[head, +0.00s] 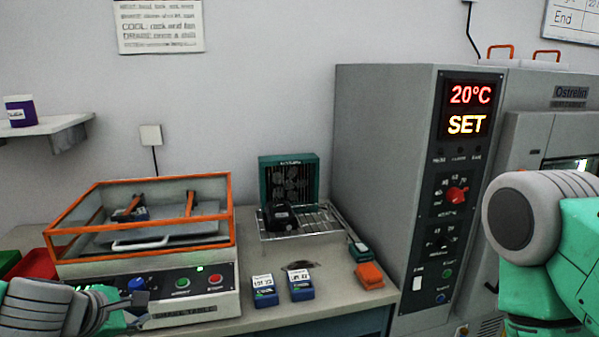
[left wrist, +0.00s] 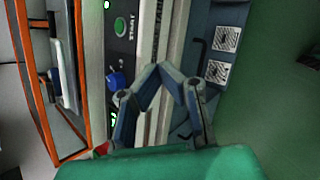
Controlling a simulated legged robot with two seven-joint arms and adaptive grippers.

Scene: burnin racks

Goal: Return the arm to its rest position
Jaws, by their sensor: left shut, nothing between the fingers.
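My left gripper (head: 138,307) is at the lower left of the head view, in front of the shake table's control panel. In the left wrist view its two grey fingers meet at the tips (left wrist: 160,68), shut with nothing between them. It looks apart from the panel, though the exact gap cannot be told. The right gripper is out of view.
The shake table (head: 190,310) has an orange-framed clear cover (head: 232,215). Two blue labelled units (head: 264,291) (head: 300,285), an orange block (head: 370,275) and a wire rack with a green fan (head: 290,180) are on the bench. Red and green bins (head: 38,265) (head: 8,262) are at left.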

